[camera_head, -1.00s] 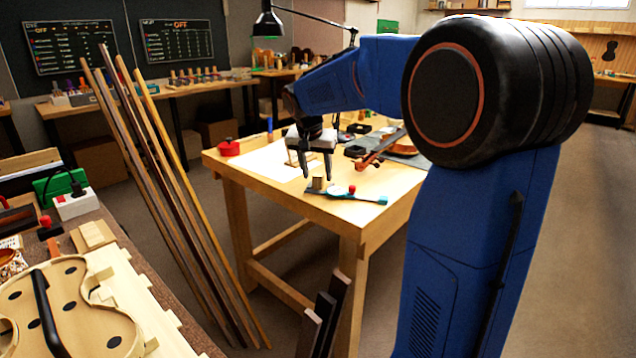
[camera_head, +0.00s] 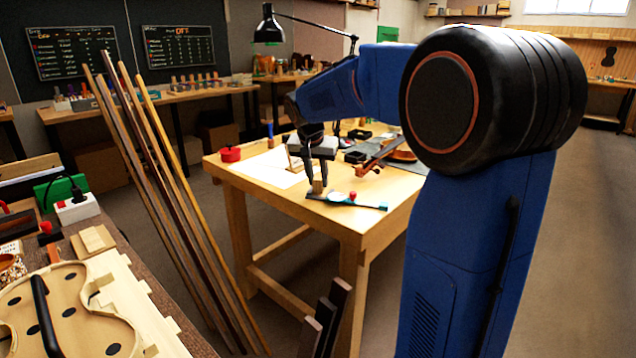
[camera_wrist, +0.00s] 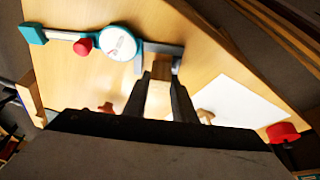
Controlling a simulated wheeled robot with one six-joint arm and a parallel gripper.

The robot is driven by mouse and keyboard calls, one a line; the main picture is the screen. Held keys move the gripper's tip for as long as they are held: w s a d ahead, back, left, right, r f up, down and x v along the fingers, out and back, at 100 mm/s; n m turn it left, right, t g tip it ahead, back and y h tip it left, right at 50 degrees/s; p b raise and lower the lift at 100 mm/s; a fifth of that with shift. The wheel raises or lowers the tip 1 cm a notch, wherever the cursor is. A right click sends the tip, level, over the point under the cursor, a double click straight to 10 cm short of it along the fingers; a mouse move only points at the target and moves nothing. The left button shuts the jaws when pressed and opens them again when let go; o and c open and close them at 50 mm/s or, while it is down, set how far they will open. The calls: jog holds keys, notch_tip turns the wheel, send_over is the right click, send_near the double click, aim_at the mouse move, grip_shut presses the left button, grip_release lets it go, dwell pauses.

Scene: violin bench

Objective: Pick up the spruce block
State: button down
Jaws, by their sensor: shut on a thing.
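The spruce block (camera_wrist: 159,88) is a small pale wooden block. In the wrist view it sits between the two fingers of my gripper (camera_wrist: 164,82), which is shut on it. In the head view my gripper (camera_head: 317,188) points down over the near part of the light wooden table, with the small block (camera_head: 318,187) between its fingertips. The block is at a grey and teal dial gauge (camera_wrist: 120,42); whether it touches the gauge I cannot tell. The gauge (camera_head: 345,200) lies flat on the table with a red knob.
A red round pot (camera_head: 230,154) and white paper (camera_head: 270,168) lie left on the table (camera_head: 370,224). Long wood strips (camera_head: 180,200) lean left of the table. A near bench (camera_head: 130,280) holds a violin mould.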

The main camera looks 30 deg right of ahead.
notch_tip(320, 180, up, 27)
jog(key=shift+r, duration=0.15)
